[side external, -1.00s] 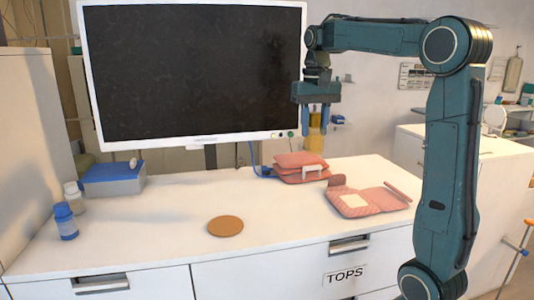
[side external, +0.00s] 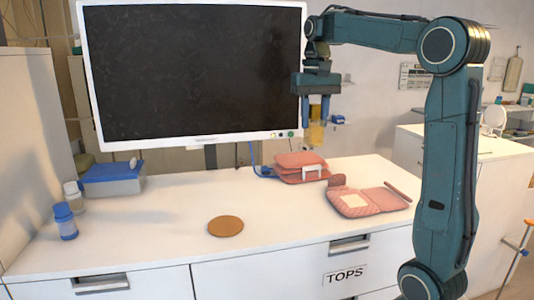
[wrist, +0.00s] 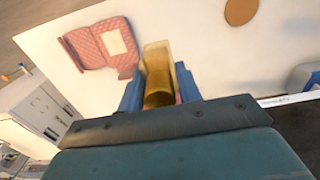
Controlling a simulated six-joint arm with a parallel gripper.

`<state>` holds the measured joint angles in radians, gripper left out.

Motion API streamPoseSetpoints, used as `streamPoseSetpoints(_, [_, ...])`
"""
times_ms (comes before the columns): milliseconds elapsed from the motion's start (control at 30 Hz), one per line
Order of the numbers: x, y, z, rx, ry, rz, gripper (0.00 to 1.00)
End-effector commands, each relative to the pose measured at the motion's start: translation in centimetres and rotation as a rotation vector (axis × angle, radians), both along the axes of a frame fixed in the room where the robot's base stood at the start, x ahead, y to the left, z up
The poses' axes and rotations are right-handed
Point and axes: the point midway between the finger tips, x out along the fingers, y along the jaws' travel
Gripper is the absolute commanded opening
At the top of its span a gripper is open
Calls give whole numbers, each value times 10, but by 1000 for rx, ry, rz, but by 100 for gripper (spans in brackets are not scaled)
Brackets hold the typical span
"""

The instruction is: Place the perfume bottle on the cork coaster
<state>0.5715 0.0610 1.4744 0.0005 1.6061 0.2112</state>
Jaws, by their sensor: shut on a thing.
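The perfume bottle (wrist: 159,82) is a yellow-amber see-through block with a darker gold round part, held between my gripper's fingers in the wrist view. It also shows in the side view (side external: 316,134), below the fingertips and above the chest top. My gripper (side external: 316,118) points down and is shut on the bottle, in front of the monitor's right edge. The cork coaster (side external: 226,226) is a flat brown disc lying bare on the white chest top, lower and left of the gripper. It also shows in the wrist view (wrist: 241,11) at the top right.
A pink open case (side external: 368,201) and stacked pink pouches (side external: 301,167) lie on the chest top. Two small bottles (side external: 66,221) and a blue box (side external: 112,179) stand at the left. A large monitor (side external: 195,75) stands behind. The surface around the coaster is clear.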

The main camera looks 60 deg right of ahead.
Motion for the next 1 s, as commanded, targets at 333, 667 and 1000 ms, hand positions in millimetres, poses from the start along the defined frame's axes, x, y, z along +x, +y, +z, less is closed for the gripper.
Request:
streamPoseSetpoints(333, [36, 22, 4, -1, -1, 7, 3])
streamPoseSetpoints(667, [104, 86, 10, 0, -1, 10, 3])
streamPoseSetpoints(1000, [149, 154, 10, 0, -1, 6, 3])
